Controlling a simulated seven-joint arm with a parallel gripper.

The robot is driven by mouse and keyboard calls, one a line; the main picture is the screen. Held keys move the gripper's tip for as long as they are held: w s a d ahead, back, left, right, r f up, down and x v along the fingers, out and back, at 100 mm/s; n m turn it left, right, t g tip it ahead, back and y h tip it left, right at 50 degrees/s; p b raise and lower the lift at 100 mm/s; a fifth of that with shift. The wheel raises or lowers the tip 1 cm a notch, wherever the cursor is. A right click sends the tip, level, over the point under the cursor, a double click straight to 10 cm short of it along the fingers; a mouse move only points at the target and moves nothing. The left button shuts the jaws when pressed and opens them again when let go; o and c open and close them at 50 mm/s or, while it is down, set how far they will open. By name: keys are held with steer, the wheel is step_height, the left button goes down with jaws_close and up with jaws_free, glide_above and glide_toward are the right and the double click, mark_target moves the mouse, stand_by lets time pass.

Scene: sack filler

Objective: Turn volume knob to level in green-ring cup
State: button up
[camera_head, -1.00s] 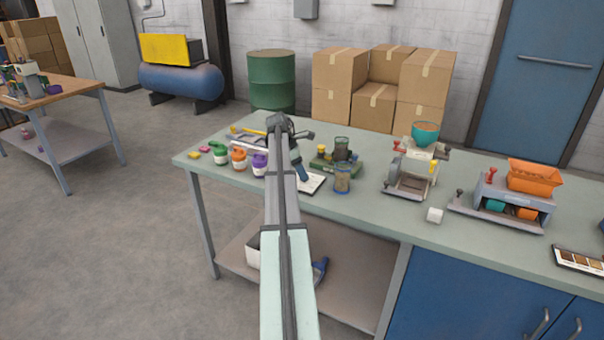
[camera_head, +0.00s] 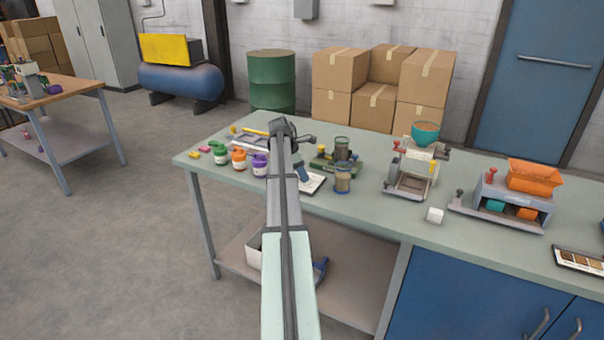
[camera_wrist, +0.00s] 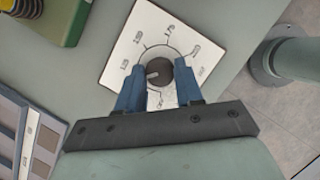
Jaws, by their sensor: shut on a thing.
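In the wrist view a dark round knob (camera_wrist: 159,71) with a pale pointer mark sits on a white dial plate (camera_wrist: 147,20) with several printed marks around it. The pointer points to the left side of the plate. My gripper (camera_wrist: 160,80) has its two blue fingers shut on the knob from either side. In the head view my arm hides most of the gripper, and the white plate (camera_head: 315,184) shows beside it. A dark cup (camera_head: 342,147) stands on a green base, and a clear cup (camera_head: 342,180) with a blue ring stands in front. I cannot make out a green ring.
Green (camera_head: 220,155), orange (camera_head: 239,159) and purple (camera_head: 260,164) jars stand left of my arm. The bench's front strip is mostly clear.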

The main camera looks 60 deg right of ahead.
steer(key=shift+c, duration=1)
steer(key=shift+m, duration=0.3)
steer(key=m, duration=0.1)
steer(key=m+y, duration=0.1)
steer(key=m, duration=0.1)
steer(key=m+g+y, duration=0.1)
steer(key=m, duration=0.1)
steer(key=shift+w+d, duration=0.15)
steer(key=shift+d, duration=0.15)
steer(key=m+y, duration=0.1)
steer(key=m, duration=0.2)
steer(key=shift+m, duration=0.3)
steer(key=shift+d+m+y, duration=0.1)
steer(key=shift+m+y, duration=0.8)
steer(key=shift+m, duration=0.8)
steer(key=o, duration=1)
